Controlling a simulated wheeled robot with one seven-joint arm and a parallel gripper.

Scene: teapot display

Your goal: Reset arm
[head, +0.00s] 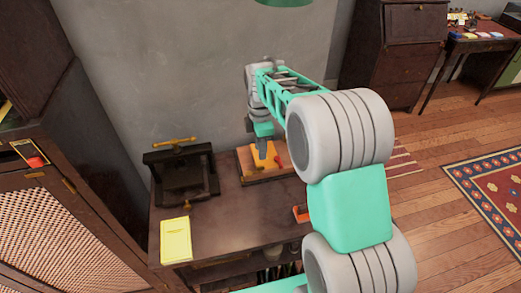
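My arm, white and teal, reaches from the lower right over a dark wooden workbench (232,222). My gripper (264,150) points down at the far end of the arm, over a wooden tray (243,171) near the wall. An orange-yellow piece (265,161) lies in the tray right under the gripper, with a small red piece (279,160) at its right. The fingertips are small and partly merge with the pieces below, so I cannot tell whether they are apart or touch anything. My arm hides the right part of the bench.
A black press (183,173) with a brass handle stands at the bench's left. A yellow pad (176,240) lies in front of it. A small orange box (301,214) sits beside my arm. A dark cabinet (40,215) stands at left. Bare bench lies between pad and tray.

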